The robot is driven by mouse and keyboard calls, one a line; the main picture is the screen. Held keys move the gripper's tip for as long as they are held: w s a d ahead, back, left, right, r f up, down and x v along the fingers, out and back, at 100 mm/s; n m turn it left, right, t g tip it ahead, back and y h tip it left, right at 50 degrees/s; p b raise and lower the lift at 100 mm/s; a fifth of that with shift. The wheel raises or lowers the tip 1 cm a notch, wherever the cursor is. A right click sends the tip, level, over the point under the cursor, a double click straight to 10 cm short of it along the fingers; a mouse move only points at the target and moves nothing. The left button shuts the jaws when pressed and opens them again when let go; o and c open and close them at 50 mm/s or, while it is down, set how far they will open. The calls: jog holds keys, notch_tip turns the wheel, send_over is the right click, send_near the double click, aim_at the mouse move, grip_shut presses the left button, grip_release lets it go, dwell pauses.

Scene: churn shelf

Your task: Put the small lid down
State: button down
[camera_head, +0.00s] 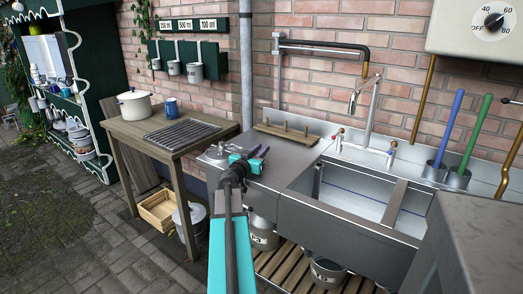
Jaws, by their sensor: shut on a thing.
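My gripper (258,154), with teal and purple parts, is over the left end of the steel sink counter (270,178). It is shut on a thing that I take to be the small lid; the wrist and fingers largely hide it. A round silvery lid-like piece (215,153) shows just left of the gripper, at the counter's left end. I cannot tell whether it is the small lid or another lid, or whether it touches the fingers.
A wooden rack with pegs (286,134) stands behind the gripper. The sink basin (350,195) and tap (367,105) are to the right. A wooden table (145,132) at left bears a cream pot (134,106), a blue mug (170,106) and a dark slatted rack (178,134).

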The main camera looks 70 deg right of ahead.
jog(key=shift+f, duration=0.15)
jog(key=c, duration=1.6)
grip_release()
jog(key=shift+o, duration=0.2)
jog(key=shift+r, duration=0.25)
jog(key=shift+w+a+b, duration=0.2)
jog(key=shift+a+b, duration=0.05)
jog(key=shift+a, duration=1.75)
jog(key=shift+w+a+b, duration=0.15)
jog(key=shift+a+b, duration=0.05)
jog(key=shift+a, duration=1.75)
jog(key=shift+w+a+b, duration=0.2)
jog(key=shift+a+b, duration=0.05)
jog(key=shift+a, duration=1.75)
